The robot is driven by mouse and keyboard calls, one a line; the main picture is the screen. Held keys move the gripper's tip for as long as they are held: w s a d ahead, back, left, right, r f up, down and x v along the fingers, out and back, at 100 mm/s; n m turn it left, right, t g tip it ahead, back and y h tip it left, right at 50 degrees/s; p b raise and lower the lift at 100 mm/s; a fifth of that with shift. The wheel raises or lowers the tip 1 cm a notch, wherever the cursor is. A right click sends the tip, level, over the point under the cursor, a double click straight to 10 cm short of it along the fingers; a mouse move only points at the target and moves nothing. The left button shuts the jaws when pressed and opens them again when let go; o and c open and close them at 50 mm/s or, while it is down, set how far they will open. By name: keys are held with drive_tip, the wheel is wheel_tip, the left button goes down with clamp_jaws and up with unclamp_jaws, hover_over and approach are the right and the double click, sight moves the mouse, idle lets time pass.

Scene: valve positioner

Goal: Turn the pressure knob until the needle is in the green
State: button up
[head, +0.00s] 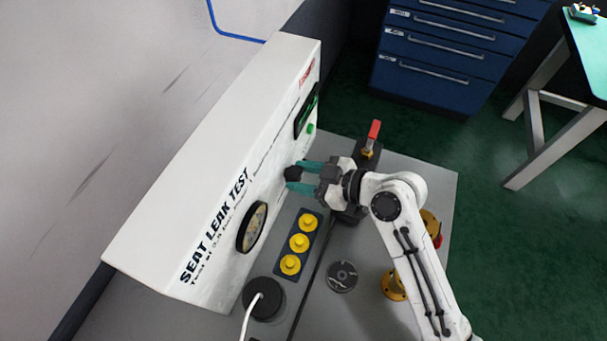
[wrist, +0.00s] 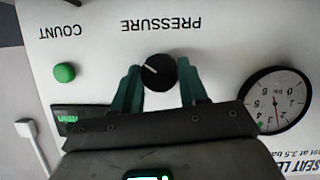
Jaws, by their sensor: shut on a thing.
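The black pressure knob (wrist: 158,72) sits on the white panel under the upside-down word PRESSURE in the wrist view. Its white mark points to the upper left. My gripper (wrist: 160,80) has its teal fingers on both sides of the knob and is shut on it. In the head view my gripper (head: 299,176) reaches the knob (head: 291,173) from the right. The round gauge (wrist: 276,100) is right of the knob in the wrist view. Its needle points down and slightly right. A small green patch shows near its lower left rim; the needle is apart from it.
A green button (wrist: 64,73) and a display (wrist: 72,118) are on the panel left of the knob. Below the panel in the head view, a strip with yellow parts (head: 299,243), a black disc (head: 342,276) and a red-handled valve (head: 372,137) stand on the grey bench (head: 428,180).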

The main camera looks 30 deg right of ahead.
drive_tip(key=shift+w+d+r+m+g+y+p, duration=0.15)
drive_tip(key=shift+m+g+y+p, duration=0.25)
drive_tip(key=shift+m+y+p, duration=0.4)
drive_tip(key=shift+d+m+g+y+p, duration=0.1)
drive_tip(key=shift+m+g+y+p, duration=0.45)
drive_tip(key=shift+m, duration=1.15)
drive_tip(key=shift+f+y, duration=0.2)
drive_tip(key=shift+y, duration=0.05)
drive_tip(key=o, duration=1.1)
drive_tip(key=shift+c, duration=0.2)
drive_tip(key=b+v, duration=0.1)
drive_tip(key=v, duration=0.6)
drive_tip(key=shift+d, duration=0.2)
